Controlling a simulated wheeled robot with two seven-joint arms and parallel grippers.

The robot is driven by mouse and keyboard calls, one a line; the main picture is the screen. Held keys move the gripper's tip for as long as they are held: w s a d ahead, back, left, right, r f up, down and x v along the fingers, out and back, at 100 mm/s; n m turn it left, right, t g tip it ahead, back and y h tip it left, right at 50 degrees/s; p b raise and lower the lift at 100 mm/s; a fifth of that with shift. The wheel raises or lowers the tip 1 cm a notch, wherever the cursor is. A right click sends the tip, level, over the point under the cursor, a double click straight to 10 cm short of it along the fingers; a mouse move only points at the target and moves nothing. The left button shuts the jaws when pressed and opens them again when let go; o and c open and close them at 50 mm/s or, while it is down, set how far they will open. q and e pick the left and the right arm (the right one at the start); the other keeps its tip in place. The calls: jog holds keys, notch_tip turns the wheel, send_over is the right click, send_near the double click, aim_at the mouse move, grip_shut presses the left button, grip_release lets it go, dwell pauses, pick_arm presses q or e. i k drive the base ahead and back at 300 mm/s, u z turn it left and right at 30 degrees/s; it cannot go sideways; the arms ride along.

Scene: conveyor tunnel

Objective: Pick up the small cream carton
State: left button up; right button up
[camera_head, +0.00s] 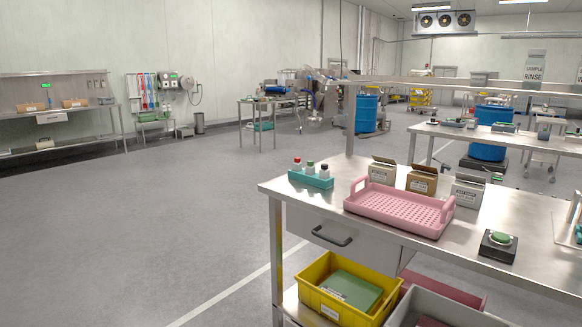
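Three small open-topped cartons stand in a row on the steel table (290,187) at right in the head view, behind a pink tray. The left carton (382,174) is cream with a printed label and raised flaps. The middle carton (421,183) is tan-brown with a white label. The right carton (467,192) is pale grey-white with a printed label. The tray hides part of their lower fronts. Neither of my grippers is in view.
The pink perforated tray (392,212) has raised handles. A teal rack (311,178) with several capped bottles stands left of it. Below are a yellow bin (312,298) and a grey bin. The floor (120,230) at left is clear.

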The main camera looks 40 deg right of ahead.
aim_at(380, 173)
jog(key=i, duration=1.3)
jog(key=z, duration=0.55)
